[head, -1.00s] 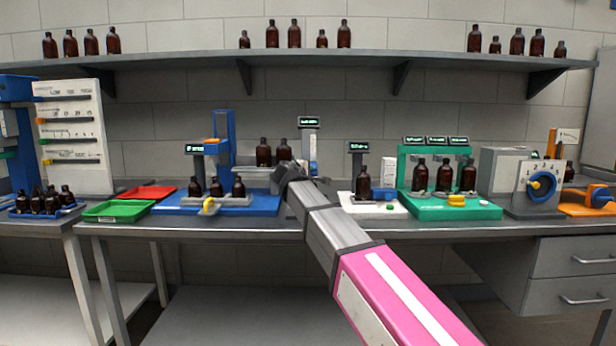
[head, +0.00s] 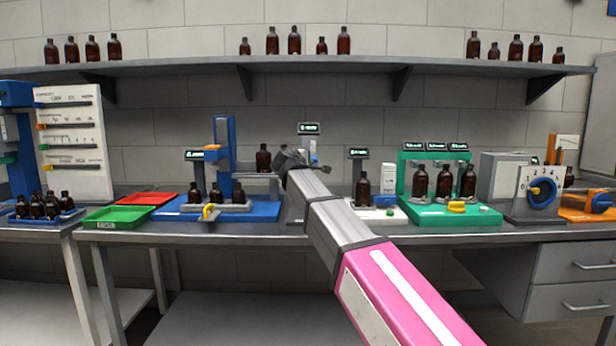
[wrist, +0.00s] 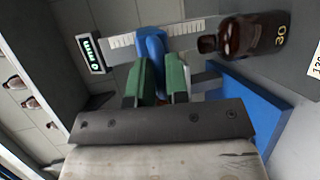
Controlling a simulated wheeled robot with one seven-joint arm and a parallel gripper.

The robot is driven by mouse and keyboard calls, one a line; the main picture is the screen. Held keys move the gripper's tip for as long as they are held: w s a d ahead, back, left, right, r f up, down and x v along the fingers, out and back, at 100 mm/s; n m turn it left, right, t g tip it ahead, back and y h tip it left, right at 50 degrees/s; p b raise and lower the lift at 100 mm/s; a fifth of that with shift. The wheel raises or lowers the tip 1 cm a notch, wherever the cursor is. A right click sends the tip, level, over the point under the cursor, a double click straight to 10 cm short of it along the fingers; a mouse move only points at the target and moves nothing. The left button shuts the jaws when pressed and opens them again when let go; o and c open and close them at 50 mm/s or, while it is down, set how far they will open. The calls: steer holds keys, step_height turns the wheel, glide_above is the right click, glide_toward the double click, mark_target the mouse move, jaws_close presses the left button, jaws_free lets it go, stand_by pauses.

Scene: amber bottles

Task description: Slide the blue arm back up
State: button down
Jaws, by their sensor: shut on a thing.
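My gripper (head: 288,160) is at the middle of the bench, at the blue station. In the wrist view, its green fingers (wrist: 158,80) are shut on the blue arm (wrist: 150,45), a rounded blue piece beside a white ruled scale (wrist: 185,28). A small display (wrist: 90,52) is beside the scale; its reading is hard to make out. An amber bottle (wrist: 245,40) marked 30 is close to the fingers. In the head view, my gripper hides most of the blue arm, and an amber bottle (head: 264,158) stands just left of the gripper.
A blue base (head: 170,213) with bottles and a yellow lever (head: 208,211) lies to the left. A blue column (head: 222,135) rises behind it. Red (head: 150,198) and green (head: 105,217) trays are further left. A green station (head: 480,218) with bottles is to the right.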

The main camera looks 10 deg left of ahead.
steer(key=shift+r, duration=0.2)
steer(key=c, duration=1.1)
jaws_free()
steer(key=v, duration=1.1)
